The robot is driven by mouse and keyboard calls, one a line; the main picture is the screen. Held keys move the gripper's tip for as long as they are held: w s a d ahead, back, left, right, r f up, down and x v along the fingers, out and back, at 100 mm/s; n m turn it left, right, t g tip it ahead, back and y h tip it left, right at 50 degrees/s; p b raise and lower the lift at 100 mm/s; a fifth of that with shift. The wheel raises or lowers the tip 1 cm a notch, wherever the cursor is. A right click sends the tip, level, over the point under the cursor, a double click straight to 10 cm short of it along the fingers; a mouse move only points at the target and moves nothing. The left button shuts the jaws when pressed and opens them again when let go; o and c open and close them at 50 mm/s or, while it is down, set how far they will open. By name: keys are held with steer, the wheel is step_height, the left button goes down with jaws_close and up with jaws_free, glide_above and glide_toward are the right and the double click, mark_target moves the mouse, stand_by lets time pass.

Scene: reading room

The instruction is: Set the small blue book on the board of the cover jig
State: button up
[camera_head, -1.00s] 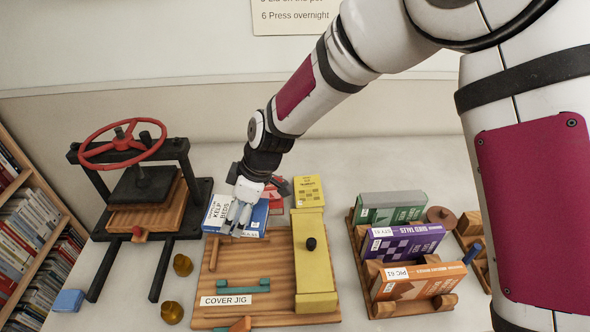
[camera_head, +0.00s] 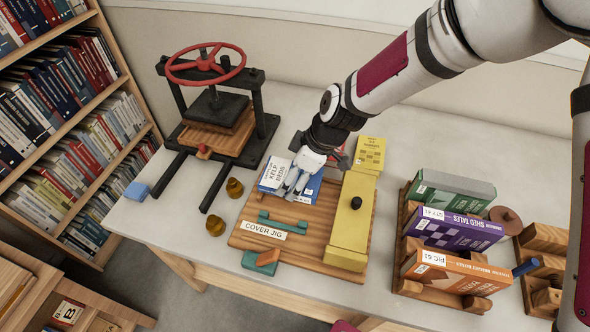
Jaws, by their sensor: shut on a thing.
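The small blue book (camera_head: 308,193) has a white title panel with "KELP BEDS" lettering. It is at the far left part of the wooden board (camera_head: 245,243) of the cover jig. My gripper (camera_head: 296,187) is over the book and shut on it, with the fingers pointing down toward the near side. I cannot tell whether the book touches the board or hangs just above it.
A black press (camera_head: 218,115) with a red wheel stands left of the jig. A rack with green, purple and orange books (camera_head: 455,270) stands right. A yellow book (camera_head: 369,154) lies behind the bar.

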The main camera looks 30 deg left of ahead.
steer(key=shift+f, duration=0.15)
steer(key=shift+f+b, duration=0.3)
steer(key=shift+b, duration=0.05)
steer(key=shift+f, duration=0.15)
stand_by(1.1)
steer(key=shift+f+b, duration=1.1)
steer(key=shift+f, duration=0.25)
steer(key=shift+f, duration=0.15)
stand_by(0.4)
steer(key=shift+f+b, duration=0.35)
steer(key=shift+b, duration=0.1)
steer(key=shift+f+b, duration=1.3)
steer(key=shift+f, duration=0.4)
stand_by(1.7)
steer(key=o, duration=1.4)
